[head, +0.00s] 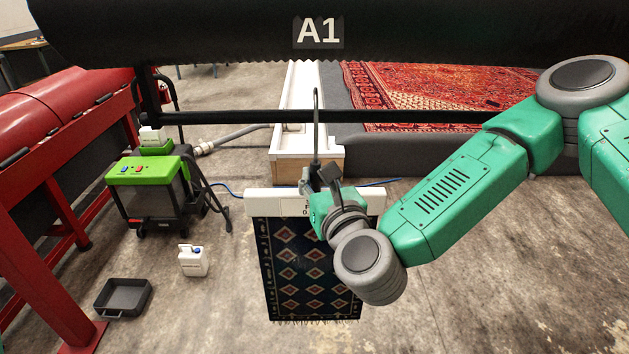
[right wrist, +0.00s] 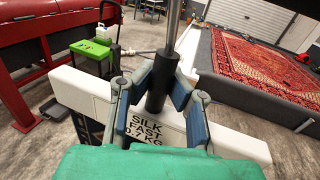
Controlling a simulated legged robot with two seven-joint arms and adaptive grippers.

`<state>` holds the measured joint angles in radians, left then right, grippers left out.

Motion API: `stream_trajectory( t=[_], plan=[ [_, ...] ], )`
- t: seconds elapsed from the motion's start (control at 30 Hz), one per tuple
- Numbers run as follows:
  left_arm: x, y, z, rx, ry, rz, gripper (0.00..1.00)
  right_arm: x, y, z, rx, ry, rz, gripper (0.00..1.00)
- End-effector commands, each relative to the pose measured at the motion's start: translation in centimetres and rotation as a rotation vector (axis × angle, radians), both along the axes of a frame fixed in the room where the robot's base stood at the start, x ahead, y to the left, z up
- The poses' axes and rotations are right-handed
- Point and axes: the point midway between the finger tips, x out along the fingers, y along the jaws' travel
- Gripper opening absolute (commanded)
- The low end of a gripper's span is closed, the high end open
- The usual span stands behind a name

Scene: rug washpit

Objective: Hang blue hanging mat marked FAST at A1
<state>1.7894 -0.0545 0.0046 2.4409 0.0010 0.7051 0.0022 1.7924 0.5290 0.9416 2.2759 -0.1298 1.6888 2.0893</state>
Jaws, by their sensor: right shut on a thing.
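The blue hanging mat (head: 305,270) has a diamond pattern and a fringed lower edge. It hangs from a white header bar (head: 262,205), which reads SILK FAST 0.7 KG in the right wrist view (right wrist: 230,148). A dark stem with a hook (head: 316,120) rises from the bar. My right gripper (head: 320,187) is shut on the stem's black grip (right wrist: 157,82), just above the bar, and partly hides the bar and mat. The A1 label (head: 318,32) is on a thick black beam (head: 200,35) across the top. The hook top is below this beam in the picture. My left gripper is out of view.
A thinner black rail (head: 230,117) crosses behind the stem. A red machine (head: 60,110) stands at left, with a green-topped unit (head: 150,185), white jug (head: 193,260) and dark tray (head: 122,297) nearby. A red rug (head: 430,95) lies behind. Floor at lower right is clear.

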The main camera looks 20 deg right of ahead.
Motion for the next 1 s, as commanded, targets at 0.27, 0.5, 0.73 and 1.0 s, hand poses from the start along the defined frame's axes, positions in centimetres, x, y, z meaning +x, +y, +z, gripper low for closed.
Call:
stream_trajectory(
  t=[0.27, 0.5, 0.73, 1.0],
  plan=[
    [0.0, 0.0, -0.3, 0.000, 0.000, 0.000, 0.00, 1.3, -0.4, 0.2, 0.001, -0.005, -0.002, 0.00],
    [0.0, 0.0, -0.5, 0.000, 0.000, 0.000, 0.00, 2.4, -0.7, 0.3, 0.001, -0.005, -0.002, 0.00],
    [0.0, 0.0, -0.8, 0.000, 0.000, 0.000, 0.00, 3.5, -1.0, 0.3, 0.001, -0.005, -0.002, 0.00],
    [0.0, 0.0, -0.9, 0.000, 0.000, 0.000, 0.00, 4.2, -1.2, 0.4, 0.001, -0.005, -0.001, 0.00]
  ],
)
